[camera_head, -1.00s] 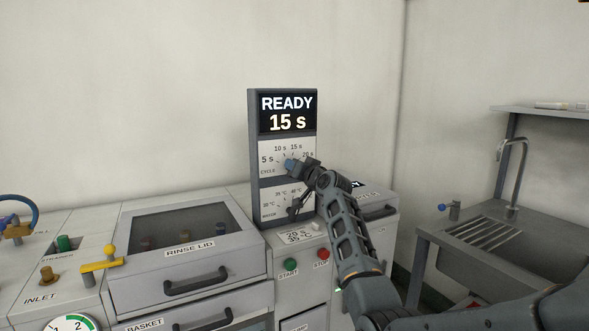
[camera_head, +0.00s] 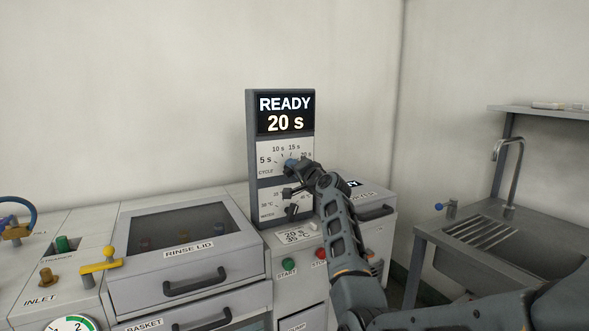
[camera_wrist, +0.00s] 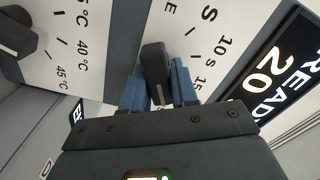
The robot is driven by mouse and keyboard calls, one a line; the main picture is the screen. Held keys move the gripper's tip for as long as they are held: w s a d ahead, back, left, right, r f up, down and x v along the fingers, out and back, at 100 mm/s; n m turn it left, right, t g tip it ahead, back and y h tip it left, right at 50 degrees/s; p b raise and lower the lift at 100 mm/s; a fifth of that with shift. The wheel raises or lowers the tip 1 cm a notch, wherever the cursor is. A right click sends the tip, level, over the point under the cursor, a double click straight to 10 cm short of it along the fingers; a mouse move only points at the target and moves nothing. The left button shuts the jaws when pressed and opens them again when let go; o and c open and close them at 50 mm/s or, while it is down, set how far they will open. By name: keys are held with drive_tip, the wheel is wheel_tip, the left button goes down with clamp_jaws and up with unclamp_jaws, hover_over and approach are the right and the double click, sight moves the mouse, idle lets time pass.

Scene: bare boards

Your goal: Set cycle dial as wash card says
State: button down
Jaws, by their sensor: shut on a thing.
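The cycle dial is a dark knob (camera_wrist: 155,62) on the upper white scale plate, marked 5 s, 10 s, 15 s and 20 s. My gripper (camera_head: 290,167) is at this dial; in the wrist view its blue fingers (camera_wrist: 158,88) are shut on the knob's two sides. The display (camera_head: 285,113) above reads READY and 20 s. The wash card (camera_head: 297,237) lies on the counter below the panel and reads 20 s and 35 °C. My gripper covers much of the dial in the head view.
The water dial (camera_wrist: 16,36) sits below the cycle dial, close to my gripper. A green START button (camera_head: 289,264) and a red STOP button (camera_head: 320,254) are on the front below. The rinse lid (camera_head: 180,235) is at left, a sink (camera_head: 510,245) at right.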

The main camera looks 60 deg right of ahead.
idle(0.4)
drive_tip(key=c, duration=1)
unclamp_jaws()
drive_tip(key=shift+o, duration=0.2)
drive_tip(key=v, duration=0.8)
drive_tip(key=shift+b, duration=0.35)
drive_tip(key=shift+d, duration=0.1)
drive_tip(key=shift+f, duration=0.15)
